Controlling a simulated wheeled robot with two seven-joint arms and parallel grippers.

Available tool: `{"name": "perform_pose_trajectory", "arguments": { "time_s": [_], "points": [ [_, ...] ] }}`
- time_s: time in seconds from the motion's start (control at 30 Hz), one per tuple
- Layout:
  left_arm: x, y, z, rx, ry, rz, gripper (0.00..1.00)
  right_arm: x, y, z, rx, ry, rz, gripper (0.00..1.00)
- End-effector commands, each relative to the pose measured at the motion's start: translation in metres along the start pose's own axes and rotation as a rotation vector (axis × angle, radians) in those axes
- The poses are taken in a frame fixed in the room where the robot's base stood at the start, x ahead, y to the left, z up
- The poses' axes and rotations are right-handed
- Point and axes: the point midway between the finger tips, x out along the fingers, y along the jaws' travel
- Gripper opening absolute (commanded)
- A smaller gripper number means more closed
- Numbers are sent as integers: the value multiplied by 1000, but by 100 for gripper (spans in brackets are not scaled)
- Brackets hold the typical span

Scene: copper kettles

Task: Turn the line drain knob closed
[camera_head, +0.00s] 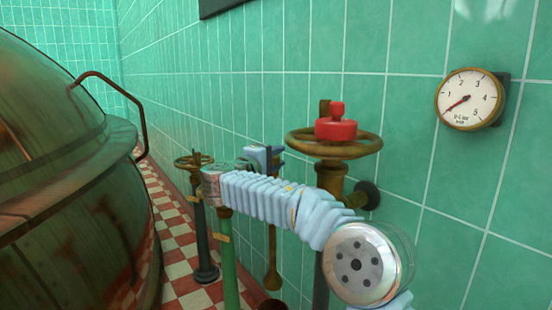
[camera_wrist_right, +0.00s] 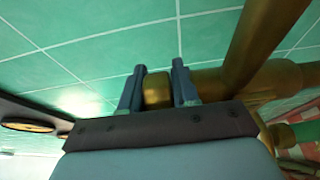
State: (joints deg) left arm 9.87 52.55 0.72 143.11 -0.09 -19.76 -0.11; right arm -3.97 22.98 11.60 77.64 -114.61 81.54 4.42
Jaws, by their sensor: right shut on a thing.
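My right gripper (camera_head: 277,156) is beside the tiled wall in the head view, at the far end of my pale blue arm, which comes in from the lower right. In the right wrist view its two blue fingers (camera_wrist_right: 158,84) are shut on a short round brass knob (camera_wrist_right: 157,90), one finger on each side. The knob joins a brass fitting (camera_wrist_right: 280,78) on the right. I take this to be the line drain knob; in the head view I cannot make it out behind the gripper. A brass pipe (camera_head: 272,255) hangs below the gripper there. My left gripper is not in view.
A brass handwheel (camera_head: 300,140) with a red cap (camera_head: 336,128) stands close behind my right arm. A smaller handwheel valve (camera_head: 194,161) and a green pipe (camera_head: 228,255) are left of it. A large copper kettle (camera_head: 60,180) fills the left. A gauge (camera_head: 470,99) is on the wall.

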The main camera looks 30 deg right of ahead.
Motion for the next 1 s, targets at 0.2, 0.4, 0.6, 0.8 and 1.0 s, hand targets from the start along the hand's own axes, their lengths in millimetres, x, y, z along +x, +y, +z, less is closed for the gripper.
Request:
{"name": "perform_pose_trajectory", "arguments": {
  "time_s": [0.2,0.4,0.6,0.8,1.0],
  "points": [
    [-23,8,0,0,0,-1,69,0,6,0,-3,-123,-3,0],
    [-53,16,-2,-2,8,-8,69,-1,6,4,-4,-319,-3,0],
    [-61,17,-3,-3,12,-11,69,-1,1,7,-1,-397,0,0],
    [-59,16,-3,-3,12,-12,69,-1,-1,7,0,-401,0,0],
    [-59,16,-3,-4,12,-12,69,-1,-1,7,0,-400,0,49]
  ]
}}
